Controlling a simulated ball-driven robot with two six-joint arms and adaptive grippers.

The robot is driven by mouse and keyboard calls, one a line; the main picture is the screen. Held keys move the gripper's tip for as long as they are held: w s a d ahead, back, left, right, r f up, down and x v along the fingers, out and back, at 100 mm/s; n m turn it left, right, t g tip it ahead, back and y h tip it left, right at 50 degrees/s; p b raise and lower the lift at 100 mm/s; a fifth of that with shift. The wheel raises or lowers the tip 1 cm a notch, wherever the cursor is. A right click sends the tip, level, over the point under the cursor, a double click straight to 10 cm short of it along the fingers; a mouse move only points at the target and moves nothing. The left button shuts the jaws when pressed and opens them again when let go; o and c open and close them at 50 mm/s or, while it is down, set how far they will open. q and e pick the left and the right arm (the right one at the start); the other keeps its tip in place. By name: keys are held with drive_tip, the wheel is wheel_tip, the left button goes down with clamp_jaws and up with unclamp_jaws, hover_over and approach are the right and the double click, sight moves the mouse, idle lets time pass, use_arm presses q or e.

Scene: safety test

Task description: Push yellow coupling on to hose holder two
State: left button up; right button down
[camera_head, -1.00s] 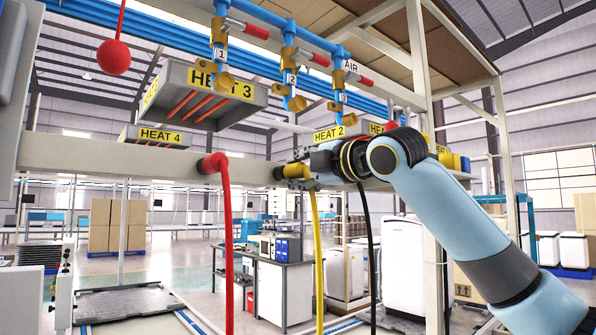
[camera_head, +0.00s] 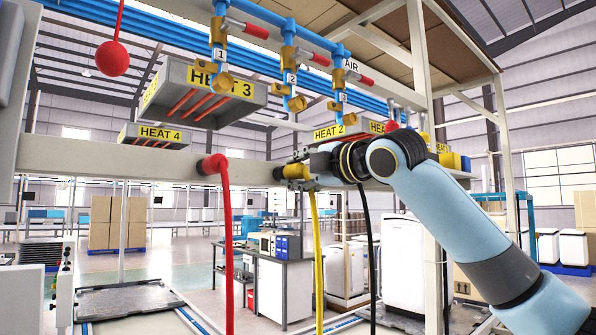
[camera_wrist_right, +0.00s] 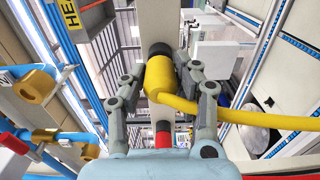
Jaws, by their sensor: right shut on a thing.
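The yellow coupling (camera_head: 295,172) is at the horizontal beam in the head view, with its yellow hose (camera_head: 318,260) hanging down. My right gripper (camera_head: 308,172) is shut on the coupling. In the right wrist view the coupling (camera_wrist_right: 160,80) sits between the two fingers of my right gripper (camera_wrist_right: 160,85). Its far end meets a dark round holder (camera_wrist_right: 160,48) on the beam. The holder also shows as a dark stub (camera_head: 278,173) in the head view. Whether the coupling is fully seated cannot be told. My left gripper is not in view.
A red hose (camera_head: 224,240) is on the beam (camera_head: 110,158) to the left. A black hose (camera_head: 368,240) hangs to the right, behind my arm. Numbered air valves (camera_head: 290,75) hang above. A red ball (camera_head: 113,57) hangs at the upper left.

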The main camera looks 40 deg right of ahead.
drive_tip(key=shift+w+r+p, duration=0.1)
drive_tip(key=shift+w+p, duration=0.35)
drive_tip(key=shift+w, duration=0.05)
drive_tip(key=c, duration=0.9)
unclamp_jaws()
drive_tip(key=shift+s, duration=0.15)
drive_tip(key=s, duration=0.4)
drive_tip(key=s+d, duration=0.1)
drive_tip(key=s, duration=0.1)
drive_tip(key=shift+s+a, duration=0.25)
drive_tip(key=shift+s, duration=0.3)
